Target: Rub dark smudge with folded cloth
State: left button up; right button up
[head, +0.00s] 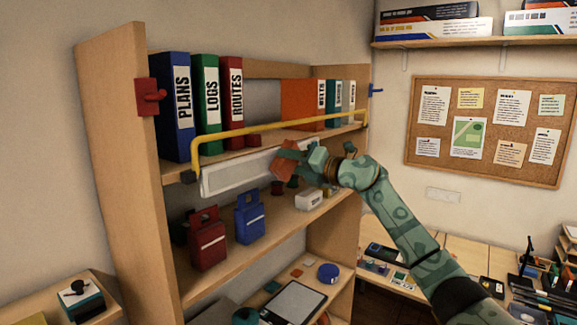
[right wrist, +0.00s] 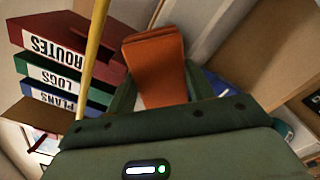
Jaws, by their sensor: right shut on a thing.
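The folded cloth is orange-brown and shows in the head view (head: 284,169) at the right end of a long white panel (head: 235,171) under the upper shelf. My right gripper (head: 293,155) is shut on the cloth, which juts out beyond the fingers in the right wrist view (right wrist: 155,62). I cannot tell whether the cloth touches the panel. I see no dark smudge clearly; the cloth and gripper cover part of the panel's right end. My left gripper is not in view.
A yellow bar (head: 270,127) runs across the shelf front, close to my right gripper. Behind it stand binders, including a blue one (head: 176,105) and an orange one (head: 302,104). Red (head: 208,244) and blue (head: 250,218) holders stand on the shelf below.

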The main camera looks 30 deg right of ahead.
jog(key=shift+w+d, duration=1.05)
jog(key=shift+d, duration=1.25)
jog(key=a+p, duration=0.2)
jog(key=s+a+p, duration=0.1)
jog(key=p, duration=0.1)
jog(key=s+a+p, duration=0.1)
jog(key=a+p, duration=0.1)
jog(key=shift+s+a+r, duration=0.2)
jog(key=shift+a, duration=0.1)
jog(key=shift+s+a+f+p, duration=0.1)
jog(key=shift+s+a+p, duration=0.15)
jog(key=shift+a+p, duration=0.55)
jog(key=shift+d+f, duration=0.1)
jog(key=shift+d, duration=0.05)
jog(key=shift+s+d, duration=0.1)
